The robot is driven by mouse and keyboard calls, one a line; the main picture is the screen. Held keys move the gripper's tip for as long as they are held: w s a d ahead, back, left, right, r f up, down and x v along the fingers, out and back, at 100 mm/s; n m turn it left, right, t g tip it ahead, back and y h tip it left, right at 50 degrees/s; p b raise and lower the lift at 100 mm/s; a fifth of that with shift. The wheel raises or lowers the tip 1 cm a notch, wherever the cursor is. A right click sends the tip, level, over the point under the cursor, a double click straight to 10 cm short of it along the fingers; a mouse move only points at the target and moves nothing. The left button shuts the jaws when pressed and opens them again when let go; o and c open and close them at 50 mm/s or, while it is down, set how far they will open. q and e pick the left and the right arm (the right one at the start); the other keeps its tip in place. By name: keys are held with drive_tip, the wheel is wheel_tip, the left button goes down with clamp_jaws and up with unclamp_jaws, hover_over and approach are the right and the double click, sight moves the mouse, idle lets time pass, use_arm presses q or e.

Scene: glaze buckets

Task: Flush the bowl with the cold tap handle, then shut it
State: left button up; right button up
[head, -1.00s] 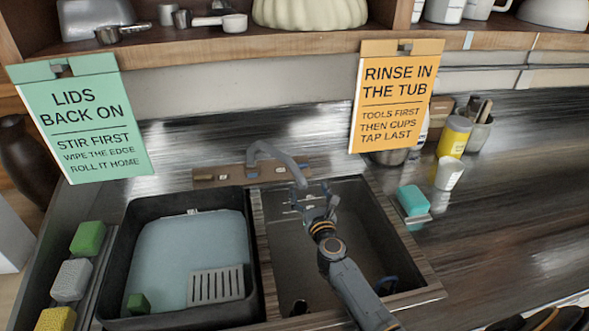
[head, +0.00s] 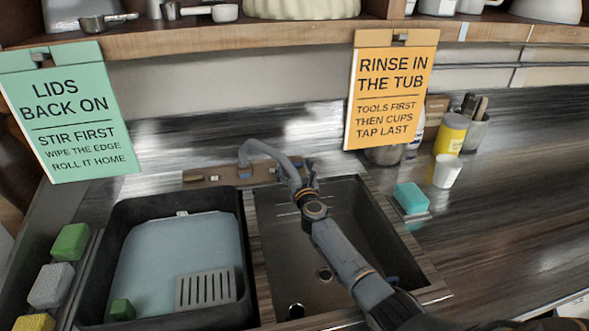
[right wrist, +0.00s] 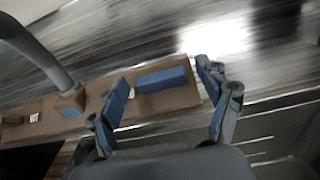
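The bowl is the dark right-hand sink basin (head: 345,225); no water shows in it. The grey tap spout (head: 262,152) arches from a brown plate (head: 212,178) behind the basins. In the right wrist view a blue bar-shaped handle (right wrist: 163,78) lies on the plate, right of the spout (right wrist: 38,50). A "HOT" label (right wrist: 34,118) is at the plate's left. My right gripper (head: 307,172) is beside the spout's end, at the back of the bowl. In the wrist view its fingers (right wrist: 168,105) are apart, with the handle beyond the gap between them; I see no contact. My left gripper is out of view.
A black tub (head: 247,285) with pale blue contents and a grey grate (head: 206,289) fills the left basin. An orange sign (head: 392,90) hangs from the shelf, right of my gripper. A teal sponge (head: 410,197) and white cup (head: 447,172) stand on the right counter.

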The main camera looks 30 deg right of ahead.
drive_tip(key=c, duration=1.1)
